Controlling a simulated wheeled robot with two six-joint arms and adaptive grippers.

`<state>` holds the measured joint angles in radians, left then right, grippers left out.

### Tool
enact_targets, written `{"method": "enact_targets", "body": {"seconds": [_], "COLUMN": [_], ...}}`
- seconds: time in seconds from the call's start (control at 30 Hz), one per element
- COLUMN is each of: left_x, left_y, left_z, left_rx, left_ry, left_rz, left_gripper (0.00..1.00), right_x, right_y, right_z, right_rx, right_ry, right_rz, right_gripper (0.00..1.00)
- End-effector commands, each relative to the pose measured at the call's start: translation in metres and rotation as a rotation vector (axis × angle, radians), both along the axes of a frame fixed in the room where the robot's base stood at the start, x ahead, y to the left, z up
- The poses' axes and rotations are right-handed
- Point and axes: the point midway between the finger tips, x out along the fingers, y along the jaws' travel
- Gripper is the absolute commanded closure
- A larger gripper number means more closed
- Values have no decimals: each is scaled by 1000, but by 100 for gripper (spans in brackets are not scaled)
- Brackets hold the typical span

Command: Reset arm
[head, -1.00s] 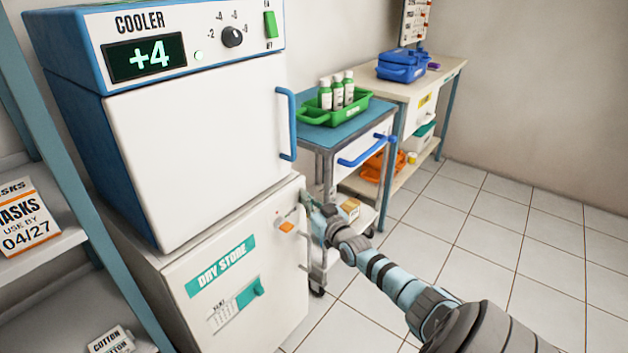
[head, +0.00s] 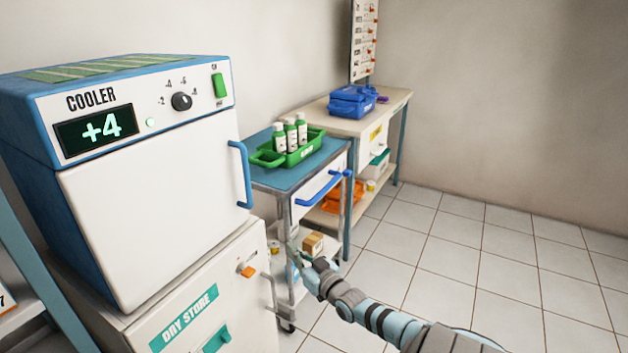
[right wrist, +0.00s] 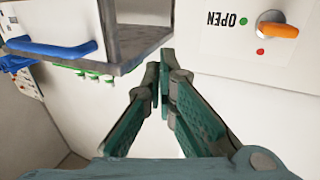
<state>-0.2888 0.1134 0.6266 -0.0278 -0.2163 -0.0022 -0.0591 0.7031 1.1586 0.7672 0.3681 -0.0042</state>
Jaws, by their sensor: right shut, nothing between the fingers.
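My right gripper (head: 297,254) is in the lower middle of the head view, on an arm from the lower right. It is to the right of the dry store cabinet (head: 262,290) and in front of the trolley. In the right wrist view the two green fingers of my right gripper (right wrist: 164,62) come together at the tips with nothing between them. The orange latch (right wrist: 277,30) with the word OPEN is apart from the fingers there; it also shows on the cabinet in the head view (head: 247,270). My left gripper is not in view.
The cooler (head: 150,190) stands on the cabinet. The blue-topped trolley (head: 272,178) holds a green tray (head: 305,155) with several bottles. Behind it, a bench (head: 390,118) carries a blue case (head: 350,100). A shelf rack (head: 40,285) is at the left. The tiled floor (head: 450,250) at the right is clear.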

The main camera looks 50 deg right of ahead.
Motion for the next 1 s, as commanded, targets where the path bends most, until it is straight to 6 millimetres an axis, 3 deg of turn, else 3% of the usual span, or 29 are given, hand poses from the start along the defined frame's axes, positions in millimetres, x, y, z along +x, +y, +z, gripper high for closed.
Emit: {"method": "enact_targets", "body": {"seconds": [0.03, 0.2, 0.53, 0.63, 0.67, 0.77, 0.87, 0.9, 1.0], "left_x": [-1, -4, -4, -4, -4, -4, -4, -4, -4], "left_y": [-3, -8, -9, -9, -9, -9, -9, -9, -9], "left_z": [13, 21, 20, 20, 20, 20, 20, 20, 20], "left_rx": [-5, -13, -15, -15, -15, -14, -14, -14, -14], "left_ry": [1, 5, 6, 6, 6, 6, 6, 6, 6], "left_rz": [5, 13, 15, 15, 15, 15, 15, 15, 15], "left_gripper": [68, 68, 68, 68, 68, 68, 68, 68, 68], "right_x": [-13, -41, -46, -46, -49, -73, -126, -154, -227], "right_y": [-1, -4, -4, -3, -4, -5, 10, 22, 62], "right_z": [6, 1, -2, -15, -26, -89, -177, -213, -286], "right_rx": [0, 0, 1, -12, -29, -82, -99, -97, -83], "right_ry": [5, 3, 3, 67, 115, 341, 625, 742, 1005], "right_rz": [0, 1, 2, 10, 12, 8, 2, 3, 25], "right_gripper": [100, 100, 100, 100, 100, 100, 100, 100, 100]}}
